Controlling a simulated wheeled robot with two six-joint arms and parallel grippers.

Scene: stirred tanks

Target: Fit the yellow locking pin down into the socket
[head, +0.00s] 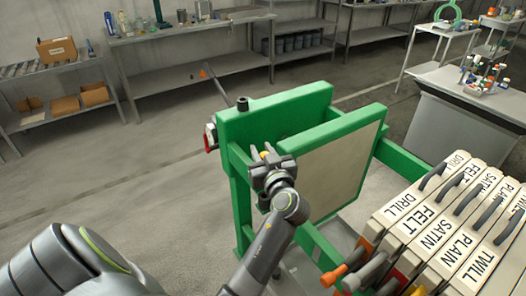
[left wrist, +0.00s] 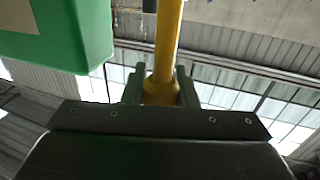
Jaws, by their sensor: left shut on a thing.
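The yellow locking pin (left wrist: 168,38) runs up out of my left gripper (left wrist: 160,88) in the left wrist view. The two fingers are shut on its thicker yellow end. In the head view my left gripper (head: 264,152) is at the left side of the green frame (head: 275,118), between its two upright panels, with a little yellow showing at the fingers. In the left wrist view a green block (left wrist: 60,30) is to the left of the pin, apart from it. I cannot make out the socket for certain. My right gripper is not in view.
Labelled cases (head: 430,225) with dark handles stand at the right, close to the frame. Grey shelves (head: 190,45) line the back wall. The floor left of the frame is clear.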

